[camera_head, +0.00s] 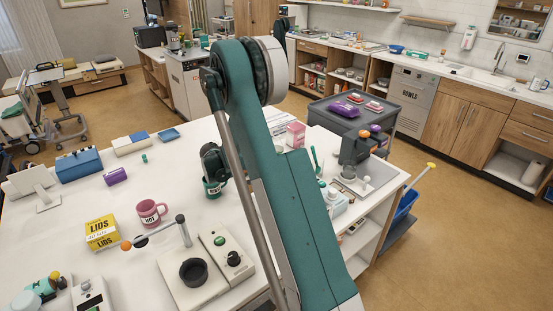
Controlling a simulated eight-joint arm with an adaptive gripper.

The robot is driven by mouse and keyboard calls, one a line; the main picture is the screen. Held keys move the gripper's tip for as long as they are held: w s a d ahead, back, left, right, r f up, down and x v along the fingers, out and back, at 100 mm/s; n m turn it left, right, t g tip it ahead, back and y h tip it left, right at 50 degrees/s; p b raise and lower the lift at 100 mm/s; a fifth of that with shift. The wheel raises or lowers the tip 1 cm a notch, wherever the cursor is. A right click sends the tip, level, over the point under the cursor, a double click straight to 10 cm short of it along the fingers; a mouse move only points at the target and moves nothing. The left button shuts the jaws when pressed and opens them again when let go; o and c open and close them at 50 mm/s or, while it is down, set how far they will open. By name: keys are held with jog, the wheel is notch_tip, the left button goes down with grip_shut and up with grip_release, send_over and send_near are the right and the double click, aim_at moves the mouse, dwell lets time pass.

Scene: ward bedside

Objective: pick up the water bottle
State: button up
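I cannot pick out a water bottle for certain. A small white bottle (333,196) stands just right of my arm, partly hidden by it. A teal and white container (42,286) lies or leans at the lower left; its kind is unclear. My large green arm crosses the middle of the view and hides part of the table behind it. A dark part of my arm shows at its left, near a green mug (214,187). I see no gripper fingers.
The white table (85,210) holds a pink mug (151,213), a yellow lids box (102,232), a device with a black ring (193,270) and a blue box (79,166). A grey cart (325,112) with a purple item (345,109) stands beyond.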

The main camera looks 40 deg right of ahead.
jog(key=shift+s+d+f, duration=0.1)
jog(key=shift+d, duration=0.25)
dwell(0.3)
jog(key=c, duration=1.1)
jog(key=shift+c, duration=0.2)
jog(key=shift+r, duration=0.35)
notch_tip(320, 180, up, 9)
jog(key=p, duration=0.2)
dwell(0.3)
jog(key=shift+r, duration=0.15)
dwell(0.7)
